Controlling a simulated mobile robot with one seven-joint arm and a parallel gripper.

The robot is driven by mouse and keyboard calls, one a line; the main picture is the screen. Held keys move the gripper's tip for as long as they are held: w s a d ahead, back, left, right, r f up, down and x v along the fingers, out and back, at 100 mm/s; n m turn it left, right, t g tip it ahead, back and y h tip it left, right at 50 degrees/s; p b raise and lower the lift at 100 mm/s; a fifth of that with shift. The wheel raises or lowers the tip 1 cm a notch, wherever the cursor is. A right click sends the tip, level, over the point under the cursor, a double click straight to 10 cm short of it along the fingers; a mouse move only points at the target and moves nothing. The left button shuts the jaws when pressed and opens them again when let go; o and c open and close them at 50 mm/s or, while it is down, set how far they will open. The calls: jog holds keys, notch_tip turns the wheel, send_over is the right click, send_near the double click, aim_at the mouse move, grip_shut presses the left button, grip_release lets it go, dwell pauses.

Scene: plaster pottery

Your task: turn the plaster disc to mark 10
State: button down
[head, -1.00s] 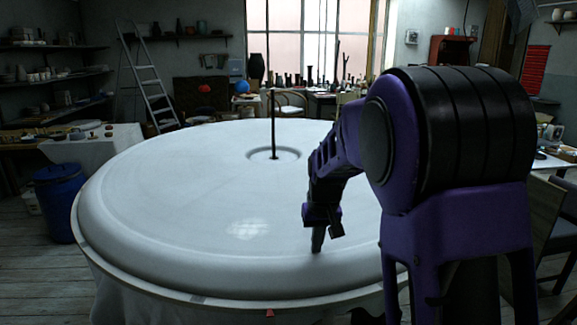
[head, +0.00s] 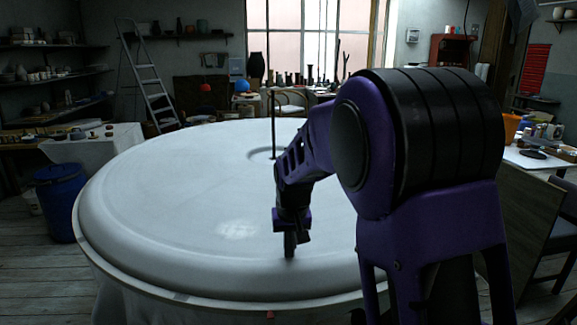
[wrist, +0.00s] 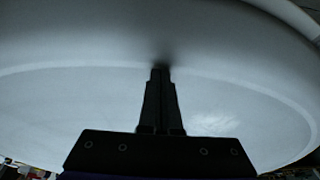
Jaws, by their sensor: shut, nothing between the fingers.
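The white plaster disc (head: 170,210) is a wide round slab that fills the middle of the head view, with a raised rounded rim and a dark upright rod (head: 273,120) at its centre. My gripper (head: 290,254) is shut and empty, pointing down at the near part of the disc just inside the rim. In the wrist view the shut fingertips (wrist: 160,68) are at the disc's surface (wrist: 60,105), with a dark shadow at the tips; they appear to touch it. A small red mark (head: 270,314) shows at the near lower edge. No numbers are readable.
A blue barrel (head: 59,203) stands on the floor at the left. A ladder (head: 150,75) leans behind the disc. A table and a chair stand at the right, near my arm. The disc's top is otherwise clear.

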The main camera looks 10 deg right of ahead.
jog(key=shift+a, duration=1.1)
